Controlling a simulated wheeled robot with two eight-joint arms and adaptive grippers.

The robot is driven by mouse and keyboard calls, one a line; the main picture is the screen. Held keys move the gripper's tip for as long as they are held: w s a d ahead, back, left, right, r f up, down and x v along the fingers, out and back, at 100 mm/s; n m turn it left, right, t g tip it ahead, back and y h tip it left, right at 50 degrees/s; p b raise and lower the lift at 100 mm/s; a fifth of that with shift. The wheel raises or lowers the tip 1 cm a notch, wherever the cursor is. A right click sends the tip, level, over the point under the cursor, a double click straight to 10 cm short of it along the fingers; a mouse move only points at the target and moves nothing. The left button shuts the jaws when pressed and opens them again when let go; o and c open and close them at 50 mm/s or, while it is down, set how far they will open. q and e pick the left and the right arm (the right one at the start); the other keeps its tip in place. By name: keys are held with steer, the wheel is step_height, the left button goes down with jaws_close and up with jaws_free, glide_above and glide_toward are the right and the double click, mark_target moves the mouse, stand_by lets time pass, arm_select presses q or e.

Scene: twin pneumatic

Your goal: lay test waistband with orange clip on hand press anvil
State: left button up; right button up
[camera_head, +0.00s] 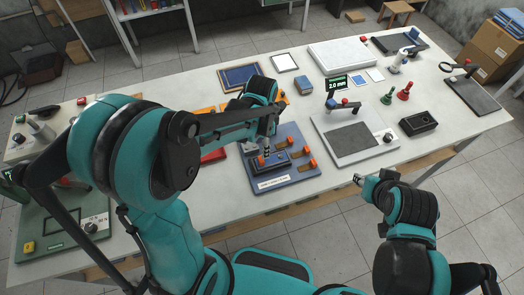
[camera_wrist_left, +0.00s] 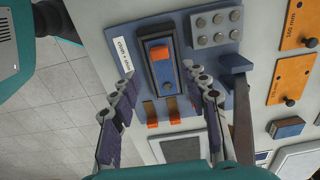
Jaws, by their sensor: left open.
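My left gripper (camera_head: 266,146) is over the blue board (camera_head: 284,184) at the table's middle. In the left wrist view, my left gripper (camera_wrist_left: 160,80) is open, with its fingers apart on either side of a dark block with a blue top (camera_wrist_left: 162,70). An orange piece (camera_wrist_left: 158,52) sits on that block. Two more orange pieces (camera_wrist_left: 152,123) lie on brown strips on the board. I cannot tell which of these is the waistband. My right gripper (camera_head: 360,181) is by the table's front edge, too small to read. I cannot identify the hand press anvil for sure.
A grey device with a dark pad (camera_head: 352,144) and a "2.0 mm" display (camera_head: 337,84) stands right of the board. A green-based device (camera_head: 62,232) is at the left. Orange plates (camera_wrist_left: 297,25) lie beside the board. A black open box (camera_head: 418,123) stands further right.

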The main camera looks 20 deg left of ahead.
arm_select(q)
steer(key=s+a+r+n+t, duration=0.4)
steer(key=s+r+n+t, duration=0.3)
steer(key=s+r+n, duration=0.3)
steer(key=shift+a+r+n+p, duration=0.35)
steer(key=shift+r+n, duration=0.25)
steer(key=shift+r, duration=0.3)
